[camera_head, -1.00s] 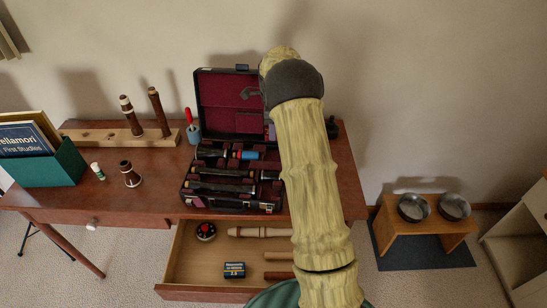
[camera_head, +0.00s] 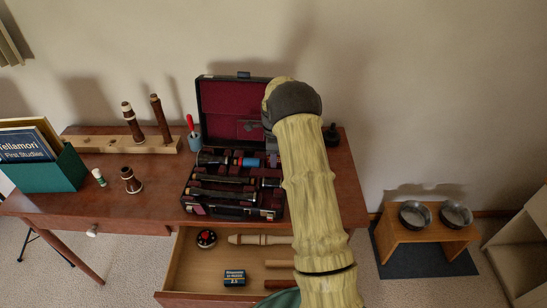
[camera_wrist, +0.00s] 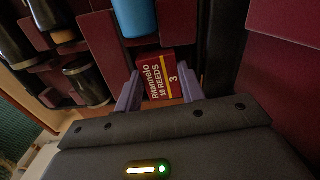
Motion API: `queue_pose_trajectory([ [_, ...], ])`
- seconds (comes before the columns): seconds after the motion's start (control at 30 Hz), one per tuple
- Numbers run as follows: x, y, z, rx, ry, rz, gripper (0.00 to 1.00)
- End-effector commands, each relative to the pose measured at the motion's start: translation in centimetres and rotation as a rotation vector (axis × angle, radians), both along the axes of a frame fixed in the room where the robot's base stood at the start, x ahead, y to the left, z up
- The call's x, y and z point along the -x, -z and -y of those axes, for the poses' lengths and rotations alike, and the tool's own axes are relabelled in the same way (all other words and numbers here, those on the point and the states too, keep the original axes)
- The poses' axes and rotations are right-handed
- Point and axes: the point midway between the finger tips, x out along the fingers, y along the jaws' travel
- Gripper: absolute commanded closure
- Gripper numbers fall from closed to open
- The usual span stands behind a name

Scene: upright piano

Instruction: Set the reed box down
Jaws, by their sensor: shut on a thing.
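The box is over or in the open instrument case (camera_head: 235,212), close to a blue cylinder (camera_wrist: 134,17). I cannot tell whether its underside touches the case. In the head view my arm hides the held box and most of the gripper, at the case's right side.
The case's raised lid (camera_head: 232,110) stands behind. A green book box (camera_head: 45,172) and a peg rack (camera_head: 90,144) are at left.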

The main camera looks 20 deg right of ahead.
Motion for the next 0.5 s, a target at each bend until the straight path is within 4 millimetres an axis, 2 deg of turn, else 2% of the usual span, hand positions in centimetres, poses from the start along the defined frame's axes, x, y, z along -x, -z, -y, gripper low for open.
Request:
queue_pose_trajectory([
  [0.07, -0.02, 0.57, -0.09, -0.001, -0.001, 0.0, 0.83],
  [0.4, -0.03, 0.83, -0.08, 0.0, -0.001, 0.001, 0.83],
  [0.43, -0.03, 0.84, -0.07, 0.0, -0.001, 0.001, 0.59],
  [0.47, -0.04, 0.8, -0.07, 0.001, -0.001, 0.002, 0.53],
  [0.5, -0.04, 0.79, -0.07, 0.001, -0.001, 0.002, 0.52],
])
